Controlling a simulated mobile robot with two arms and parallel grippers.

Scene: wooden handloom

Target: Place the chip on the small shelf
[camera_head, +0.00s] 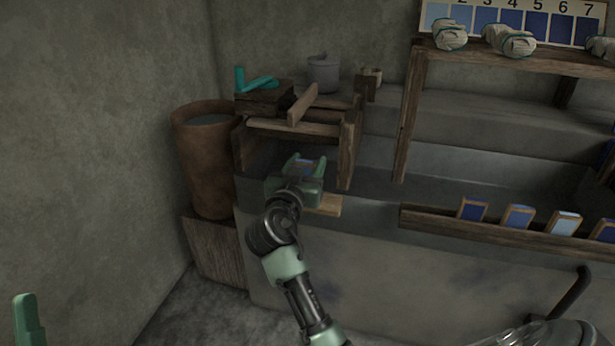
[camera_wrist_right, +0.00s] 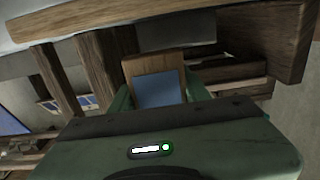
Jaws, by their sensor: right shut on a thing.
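My right gripper (camera_head: 306,163) is shut on the chip (camera_head: 304,167), in front of the opening of a dark wooden frame. In the right wrist view the chip (camera_wrist_right: 158,90) is a wooden piece with a blue face, between the two green fingers (camera_wrist_right: 158,97). A small pale wooden ledge (camera_head: 326,206), perhaps the small shelf, sticks out just below and right of the right gripper. My arm partly hides it. A green part of my left gripper (camera_head: 28,320) shows at the lower left corner. Its jaws cannot be made out.
The wooden frame (camera_head: 347,150) has beams on top and posts close to the right gripper. A brown barrel (camera_head: 203,160) stands left. A rack (camera_head: 480,233) with several blue chips is at the right. A grey pot (camera_head: 324,73) sits behind. The floor at lower left looks clear.

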